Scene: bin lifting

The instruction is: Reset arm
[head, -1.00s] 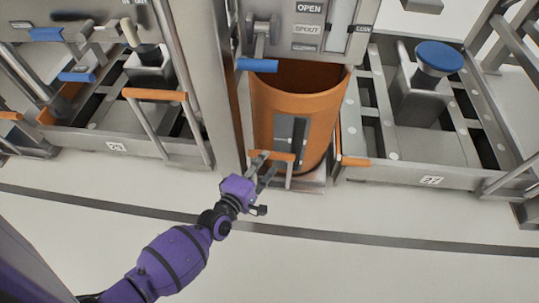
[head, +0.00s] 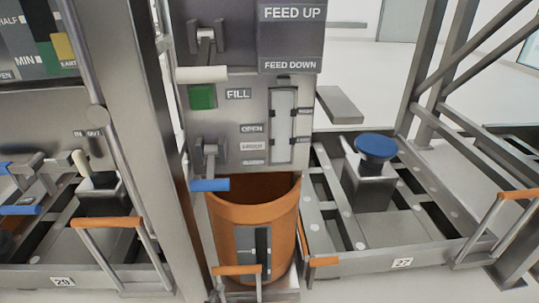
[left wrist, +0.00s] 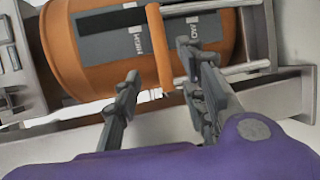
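The orange bin (head: 255,215) stands upright under the grey machine panel in the head view, with a grey plate on its front. Its lower front has a handle with an orange grip (head: 237,269) on metal rods. The left wrist view shows the bin (left wrist: 75,50) and the orange grip (left wrist: 159,45) close up, turned on its side. My left gripper (left wrist: 163,80) is open there, its fingers apart on either side of the grip's near end. I cannot tell whether the fingers touch it. My left gripper is out of the head view. My right gripper is in neither view.
The panel has a blue-gripped lever (head: 209,185), a white-gripped lever (head: 202,74) and a green button (head: 203,96). Metal frames flank the bin, with orange-gripped handles (head: 107,222) and a blue-topped post (head: 376,148). A grey column (head: 150,150) stands left of the bin.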

